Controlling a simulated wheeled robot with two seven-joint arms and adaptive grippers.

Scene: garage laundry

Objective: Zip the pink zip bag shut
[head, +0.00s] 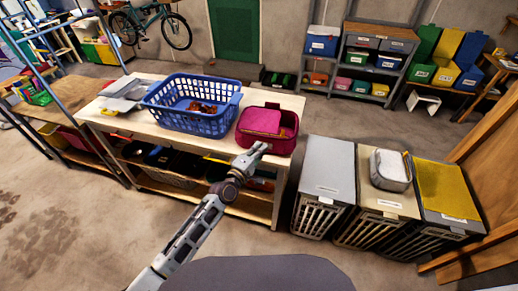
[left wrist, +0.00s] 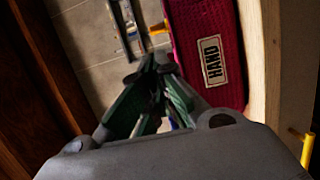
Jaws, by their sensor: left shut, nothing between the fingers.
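The pink zip bag (head: 284,144) stands at the right end of the wooden table. A brighter pink piece (head: 262,120) shows inside its dark red rim, and its top looks open. In the left wrist view the bag's dark pink side (left wrist: 187,38) carries a label reading HAND. A small yellow piece (left wrist: 158,29) sticks out at the bag's edge; I cannot tell if it is the zip pull. My left gripper (head: 264,146) is at the bag's front left corner. Its fingers (left wrist: 150,62) are shut and empty, just short of the yellow piece. My right gripper is not in view.
A blue basket (head: 187,122) with reddish-brown things stands left of the bag on the table (head: 131,121). Papers (head: 121,92) lie further left. Several lidded hampers (head: 328,168) stand right of the table, one with a grey container (head: 390,171) on top.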

